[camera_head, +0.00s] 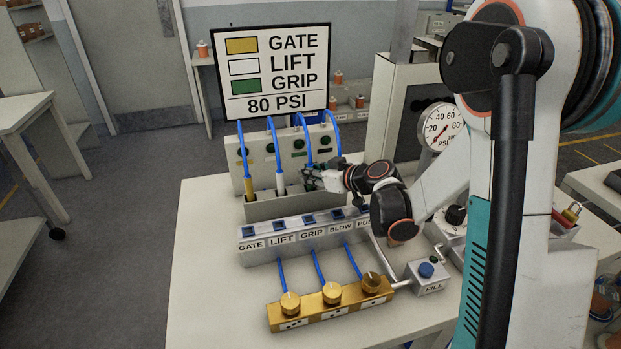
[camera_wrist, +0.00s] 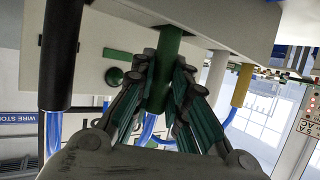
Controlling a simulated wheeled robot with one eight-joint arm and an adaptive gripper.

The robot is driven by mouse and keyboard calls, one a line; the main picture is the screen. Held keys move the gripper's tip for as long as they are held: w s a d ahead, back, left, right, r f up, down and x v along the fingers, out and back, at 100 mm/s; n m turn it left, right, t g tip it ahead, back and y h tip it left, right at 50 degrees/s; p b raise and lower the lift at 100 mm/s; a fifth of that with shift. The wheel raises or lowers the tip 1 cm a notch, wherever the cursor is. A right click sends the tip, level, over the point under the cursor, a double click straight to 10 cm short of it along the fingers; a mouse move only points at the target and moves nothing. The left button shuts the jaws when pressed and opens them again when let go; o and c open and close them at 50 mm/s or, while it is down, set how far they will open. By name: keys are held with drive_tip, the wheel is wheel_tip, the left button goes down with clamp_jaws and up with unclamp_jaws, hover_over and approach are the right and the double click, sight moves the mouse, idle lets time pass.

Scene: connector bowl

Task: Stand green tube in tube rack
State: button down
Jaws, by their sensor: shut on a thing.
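The green tube (camera_wrist: 169,62) stands between the fingers of my gripper (camera_wrist: 163,75) in the wrist view, its blue hose trailing from one end. My gripper (camera_head: 313,180) is shut on it. In the head view the fingers mostly hide the tube. The grey tube rack (camera_head: 275,209) is on the table, and the gripper is just above it. The tube's other end meets the rack's edge in the wrist view (camera_wrist: 215,18); I cannot tell how deep it sits. A yellow tube (camera_head: 250,187) and a white tube (camera_head: 280,184) stand upright in the rack.
A black tube (camera_wrist: 62,50) shows in the wrist view. Behind the rack is a panel with blue hoses (camera_head: 240,160) and a GATE, LIFT, GRIP sign (camera_head: 272,70). In front are a labelled switch strip (camera_head: 300,236) and a gold manifold (camera_head: 331,305). The table's left front (camera_head: 210,290) is clear.

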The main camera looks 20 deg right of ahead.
drive_tip(key=shift+f, duration=0.2)
drive_tip(key=c, duration=1.6)
unclamp_jaws()
drive_tip(key=shift+o, duration=0.2)
drive_tip(key=shift+r, duration=0.2)
drive_tip(key=p+v, duration=0.3)
drive_tip(key=v, duration=0.9)
drive_tip(key=shift+f, duration=0.15)
